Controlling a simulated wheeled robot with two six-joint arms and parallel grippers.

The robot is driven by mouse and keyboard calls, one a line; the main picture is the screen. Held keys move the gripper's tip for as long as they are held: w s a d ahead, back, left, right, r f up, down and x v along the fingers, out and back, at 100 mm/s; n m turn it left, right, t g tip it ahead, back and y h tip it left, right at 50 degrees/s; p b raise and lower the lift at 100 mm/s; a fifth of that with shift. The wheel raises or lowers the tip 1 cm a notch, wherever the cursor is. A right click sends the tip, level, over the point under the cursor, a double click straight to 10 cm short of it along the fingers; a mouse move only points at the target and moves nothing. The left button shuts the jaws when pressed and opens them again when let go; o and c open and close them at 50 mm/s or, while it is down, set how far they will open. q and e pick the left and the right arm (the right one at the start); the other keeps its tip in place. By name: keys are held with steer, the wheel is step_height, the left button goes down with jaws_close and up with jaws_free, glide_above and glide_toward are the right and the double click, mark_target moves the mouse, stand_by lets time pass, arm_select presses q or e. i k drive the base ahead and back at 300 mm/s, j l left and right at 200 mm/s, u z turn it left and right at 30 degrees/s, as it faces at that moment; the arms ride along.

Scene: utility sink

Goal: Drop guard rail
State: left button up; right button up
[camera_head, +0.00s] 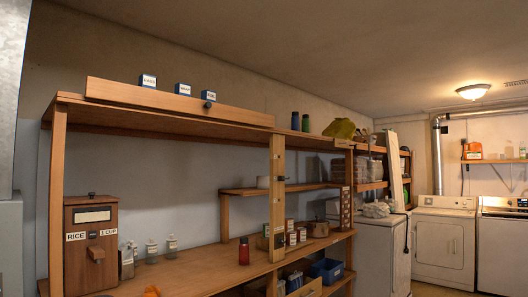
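The guard rail (180,102) is a long wooden board standing upright along the front of the top shelf (150,119). Neither of my grippers can be made out in the head view.
A wooden rice dispenser (90,262) stands at the lower left beside small bottles (152,249). A red bottle (244,251) stands on the lower shelf. A wooden post (277,200) rises in front. A dryer (443,245) stands at the far right. An unclear orange thing (151,291) shows at the bottom edge.

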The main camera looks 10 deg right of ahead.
mark_target(96, 88)
steer(key=i+l+z, duration=0.15)
steer(key=i+z, duration=0.2)
steer(key=i, duration=0.15)
steer(key=i+z, duration=0.35)
steer(key=i, duration=0.1)
